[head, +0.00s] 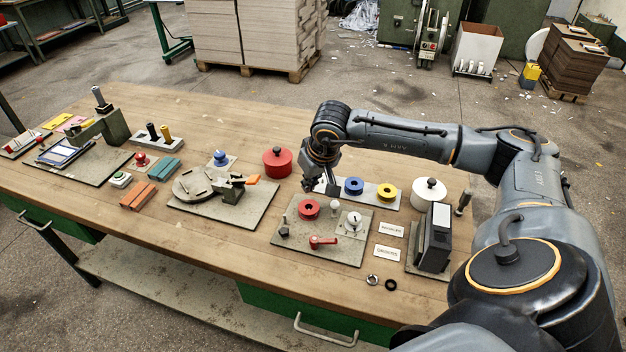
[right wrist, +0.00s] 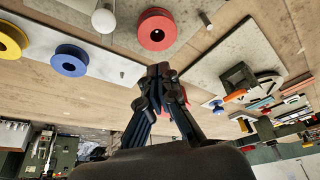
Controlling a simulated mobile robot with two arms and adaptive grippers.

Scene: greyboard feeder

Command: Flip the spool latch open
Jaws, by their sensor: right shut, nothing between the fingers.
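A grey plate (head: 290,246) near the right of the bench carries a red spool (head: 308,209), a white-knobbed post (head: 334,206), a white dial (head: 352,222) and a red lever (head: 323,241). I cannot tell for certain which part is the spool latch; the red lever lies low near the plate's front. My right gripper (head: 309,184) is shut and empty, above and behind the red spool. In the right wrist view the shut fingers (right wrist: 160,72) are apart from the red spool (right wrist: 157,30). My left gripper is out of view.
A blue spool (head: 354,186) and a yellow spool (head: 387,193) sit on a strip behind the plate. A red pot (head: 277,162) and a white pot (head: 429,191) stand nearby. A dark block (head: 434,238) stands to the right. Bare bench lies in front of the plate.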

